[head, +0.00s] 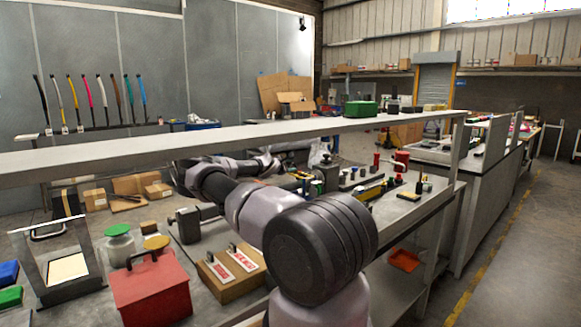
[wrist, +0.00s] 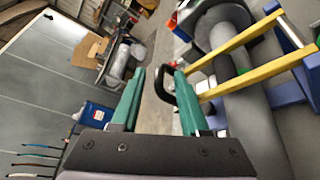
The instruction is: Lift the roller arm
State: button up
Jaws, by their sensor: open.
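In the wrist view my gripper (wrist: 159,76) is open, with two green fingers apart. A black curved handle (wrist: 180,84) stands close to the right finger's tip, partly overlapping that finger in the picture; I cannot tell whether they touch. Two yellow bars (wrist: 243,37) run from beside it to the upper right, next to a grey cylinder (wrist: 243,125) and blue supports. These look like the roller arm and its roller. In the head view a yellow and blue part (head: 371,188) shows on the bench beyond my arm. My gripper cannot be made out clearly there.
A long shelf (head: 240,139) runs above the bench, over my arm. A red box (head: 150,290), a cardboard box with labels (head: 226,278) and a framed stand (head: 70,247) occupy the near left bench. Floor is clear at the right.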

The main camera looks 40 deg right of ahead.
grip_shut()
jog(key=shift+w+a+r, duration=0.1)
dwell(1.2)
